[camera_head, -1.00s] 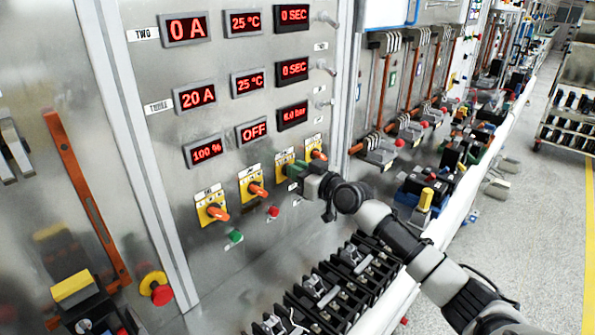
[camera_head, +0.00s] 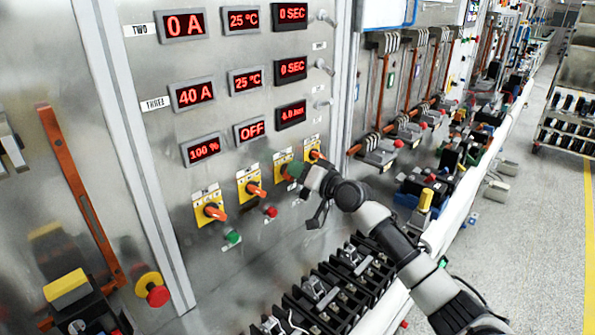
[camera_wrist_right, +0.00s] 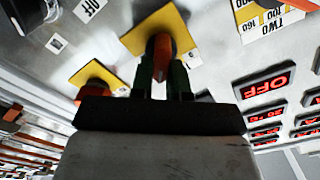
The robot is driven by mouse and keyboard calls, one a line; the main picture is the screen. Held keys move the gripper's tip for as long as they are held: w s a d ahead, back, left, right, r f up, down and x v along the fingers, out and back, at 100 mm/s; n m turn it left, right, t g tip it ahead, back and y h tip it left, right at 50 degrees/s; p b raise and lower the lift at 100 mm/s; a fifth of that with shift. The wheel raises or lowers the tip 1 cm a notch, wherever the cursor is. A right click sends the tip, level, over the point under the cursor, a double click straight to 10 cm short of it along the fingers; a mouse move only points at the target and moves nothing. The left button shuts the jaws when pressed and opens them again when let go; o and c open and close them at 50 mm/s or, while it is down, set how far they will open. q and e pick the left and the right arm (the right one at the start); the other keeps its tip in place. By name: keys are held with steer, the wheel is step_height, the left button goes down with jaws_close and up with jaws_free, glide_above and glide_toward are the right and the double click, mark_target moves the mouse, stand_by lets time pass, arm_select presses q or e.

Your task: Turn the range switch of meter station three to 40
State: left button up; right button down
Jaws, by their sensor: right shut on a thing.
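The panel row labelled three (camera_head: 155,104) has a red display (camera_head: 192,94) reading 40 A. Below are several rotary switches with orange knobs on yellow plates. My right gripper (camera_head: 292,171) is at the third switch from the left, whose yellow plate (camera_head: 283,158) is partly hidden by it. In the right wrist view the gripper's green fingers (camera_wrist_right: 162,78) are shut around the orange knob (camera_wrist_right: 160,53) on its yellow plate (camera_wrist_right: 158,27). The small label of this switch is not readable. My left gripper is not in view.
Neighbouring switches (camera_head: 252,186) sit close on both sides. A green button (camera_head: 232,236) and red button (camera_head: 270,211) are below. Black breaker blocks (camera_head: 330,290) stand on the bench under my right arm. A red knob on yellow (camera_head: 154,291) is at lower left.

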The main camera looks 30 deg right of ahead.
steer(key=shift+d+m, duration=0.1)
steer(key=shift+m, duration=0.5)
steer(key=c, duration=1.1)
jaws_free()
steer(key=b+v, duration=0.3)
steer(key=v, duration=0.8)
steer(key=shift+w, duration=0.1)
